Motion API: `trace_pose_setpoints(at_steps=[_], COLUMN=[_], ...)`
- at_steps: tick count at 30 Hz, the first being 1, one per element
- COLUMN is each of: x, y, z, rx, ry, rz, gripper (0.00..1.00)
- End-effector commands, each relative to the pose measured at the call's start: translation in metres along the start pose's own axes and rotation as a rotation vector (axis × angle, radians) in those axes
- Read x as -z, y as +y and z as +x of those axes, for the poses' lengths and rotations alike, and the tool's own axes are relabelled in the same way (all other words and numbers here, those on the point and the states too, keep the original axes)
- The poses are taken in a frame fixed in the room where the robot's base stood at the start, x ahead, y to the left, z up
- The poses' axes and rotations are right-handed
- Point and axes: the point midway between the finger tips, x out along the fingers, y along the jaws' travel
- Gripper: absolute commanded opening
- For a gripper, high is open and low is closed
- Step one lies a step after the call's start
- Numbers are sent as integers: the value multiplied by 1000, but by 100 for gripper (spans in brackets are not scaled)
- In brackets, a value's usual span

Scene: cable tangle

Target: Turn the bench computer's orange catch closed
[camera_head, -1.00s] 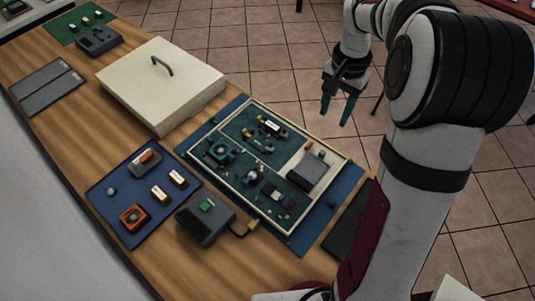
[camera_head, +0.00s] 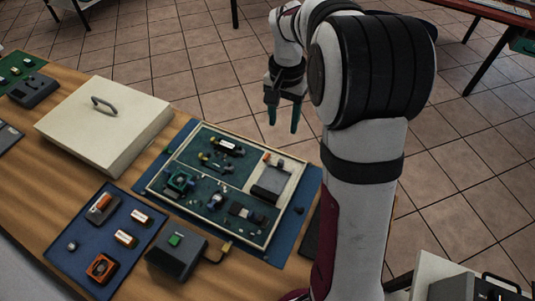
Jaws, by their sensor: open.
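The bench computer (camera_head: 156,192) appears as an open, cream-rimmed case with a green board, lying on a blue mat. A small orange piece (camera_head: 266,157), which looks like the catch, sits at the case's upper right beside a grey block (camera_head: 271,182). It is too small to tell which way it is turned. My gripper (camera_head: 283,122) is open and empty, with teal fingers pointing down. In the picture it is above and to the right of the case, apart from the orange piece.
A cream lid (camera_head: 105,125) with a handle lies left of the case. A blue mat (camera_head: 75,262) with batteries and small parts lies at lower left. A dark box (camera_head: 177,255) with a green button and a cable stands in front of the case.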

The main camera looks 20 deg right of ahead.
Motion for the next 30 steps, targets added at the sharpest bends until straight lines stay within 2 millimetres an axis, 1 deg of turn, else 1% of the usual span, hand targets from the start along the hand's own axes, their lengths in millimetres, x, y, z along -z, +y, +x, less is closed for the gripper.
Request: trace_pose_setpoints(at_steps=[2, 4, 5, 6, 8, 9, 12, 15, 18, 20, 22, 23, 26, 30], x=[0, -2, -2, -3, -4, -3, -1, 2, 5, 5, 4, 4, 4, 3], y=[1, 4, 5, 7, 11, 13, 17, 21, 23, 22, 18, 16, 5, -12], z=[1, 4, 5, 7, 10, 12, 14, 14, 15, 18, 27, 33, 59, 100], rx=[11, 51, 77, 119, 185, 224, 289, 308, 308, 308, 309, 310, 310, 310], ry=[-6, -16, -19, -13, 13, 45, 147, 242, 297, 309, 309, 307, 304, 303], rz=[-44, -192, -287, -435, -672, -827, -1160, -1391, -1512, -1540, -1548, -1549, -1549, -1548], gripper=[62, 62, 62, 62, 62, 62, 62, 62, 62, 62, 62, 62, 62, 62])
